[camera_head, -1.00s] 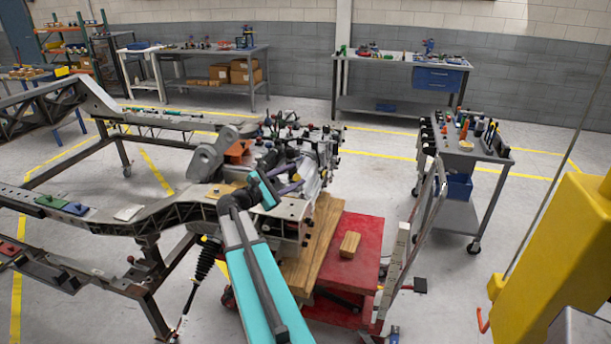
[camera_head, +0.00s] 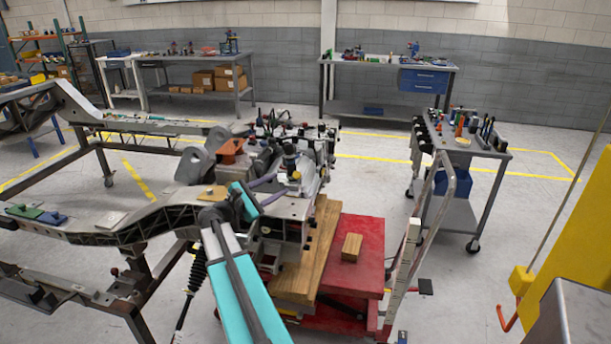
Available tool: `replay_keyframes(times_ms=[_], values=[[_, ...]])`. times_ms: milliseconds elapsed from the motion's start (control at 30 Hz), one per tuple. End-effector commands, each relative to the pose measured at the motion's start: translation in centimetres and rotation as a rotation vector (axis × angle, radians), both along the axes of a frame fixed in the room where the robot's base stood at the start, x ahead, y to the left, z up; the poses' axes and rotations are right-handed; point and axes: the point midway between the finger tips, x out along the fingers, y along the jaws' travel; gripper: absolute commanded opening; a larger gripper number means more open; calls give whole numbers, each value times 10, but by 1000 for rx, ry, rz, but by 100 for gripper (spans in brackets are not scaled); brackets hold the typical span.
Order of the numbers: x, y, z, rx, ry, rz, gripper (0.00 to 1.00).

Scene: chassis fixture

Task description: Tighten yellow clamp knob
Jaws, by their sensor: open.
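The chassis fixture (camera_head: 165,212) stands at left and centre, a dark metal frame with machined parts and fittings crowded on its right end. Small yellowish spots (camera_head: 295,175) show among those fittings, but I cannot tell whether one is the yellow clamp knob. My arm, teal and grey, rises from the bottom edge and bends at the front of the fixture. Its short teal upper part lies against the cluster in the picture. I cannot make out my gripper's fingers or any contact with a knob.
A red cart (camera_head: 370,240) with a wooden block (camera_head: 352,246) stands right of the fixture, beside wooden boards (camera_head: 305,255). A grey tool trolley (camera_head: 487,150) stands further right. Workbenches (camera_head: 385,62) line the back wall. A yellow structure (camera_head: 580,240) fills the right edge. Floor is open behind the fixture.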

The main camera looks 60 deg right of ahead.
Motion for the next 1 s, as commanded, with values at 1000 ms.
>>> replay_keyframes(times_ms=[1000], values=[[-29,-88,2,0,0,-18,42]])
